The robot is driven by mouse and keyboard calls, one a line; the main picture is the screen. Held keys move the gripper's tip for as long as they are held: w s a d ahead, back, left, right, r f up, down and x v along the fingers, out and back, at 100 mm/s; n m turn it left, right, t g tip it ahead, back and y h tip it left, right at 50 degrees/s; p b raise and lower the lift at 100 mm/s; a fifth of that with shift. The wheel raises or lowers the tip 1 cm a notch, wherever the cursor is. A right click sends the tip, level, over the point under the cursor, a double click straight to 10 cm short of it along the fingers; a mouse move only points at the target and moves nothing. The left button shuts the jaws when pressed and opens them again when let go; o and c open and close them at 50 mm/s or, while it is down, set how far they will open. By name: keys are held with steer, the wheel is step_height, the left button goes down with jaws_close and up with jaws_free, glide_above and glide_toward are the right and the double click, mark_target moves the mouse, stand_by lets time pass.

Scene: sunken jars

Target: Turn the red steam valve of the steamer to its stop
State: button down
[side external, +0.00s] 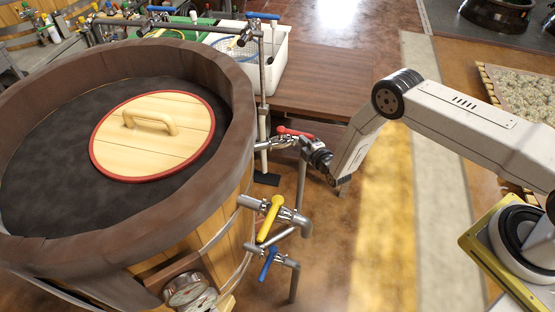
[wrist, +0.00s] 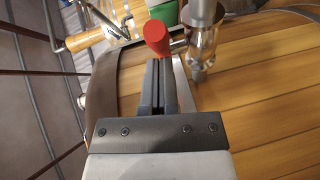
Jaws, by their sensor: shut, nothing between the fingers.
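The steamer is a large round wooden vat (side external: 225,215) with a thick brown rim, at the left of the side external view. Its red steam valve (side external: 294,133) has a red lever on a metal pipe at the vat's right side. In the wrist view the red lever's rounded end (wrist: 157,38) shows just beyond my fingertips. My gripper (side external: 306,148) is beside the valve, at its right end. In the wrist view my gripper (wrist: 160,64) is shut, its fingers together with nothing between them. Whether the fingertips touch the lever I cannot tell.
A yellow-handled valve (side external: 269,218) and a blue-handled valve (side external: 267,264) sit lower on the same side. A round wooden lid (side external: 150,150) lies on the vat's dark top. A brown table (side external: 320,80) with a white bin (side external: 272,70) stands behind.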

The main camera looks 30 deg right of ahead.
mark_target(312, 136)
steer(key=shift+w+d+n+y, duration=0.15)
steer(key=shift+d+n+y, duration=0.3)
steer(key=shift+y, duration=0.15)
steer(key=shift+w+d+n+y, duration=0.2)
steer(key=shift+d+n+y, duration=0.25)
steer(key=shift+y, duration=0.25)
steer(key=shift+w+d+n+y, duration=0.2)
steer(key=shift+d+n+y, duration=0.1)
steer(key=shift+n+y, duration=0.3)
steer(key=shift+w+d, duration=0.8)
steer(key=shift+d, duration=0.05)
steer(key=shift+s+a+r, duration=0.15)
steer(key=shift+s+a, duration=0.1)
steer(key=shift+s, duration=0.45)
steer(key=shift+s+a+r, duration=0.15)
steer(key=shift+s+a, duration=0.1)
steer(key=shift+s, duration=0.4)
steer(key=d+v, duration=0.2)
steer(key=v, duration=0.8)
steer(key=shift+d+r, duration=0.25)
steer(key=shift+d, duration=0.05)
steer(key=shift+w+r, duration=0.1)
steer(key=shift+w, duration=0.05)
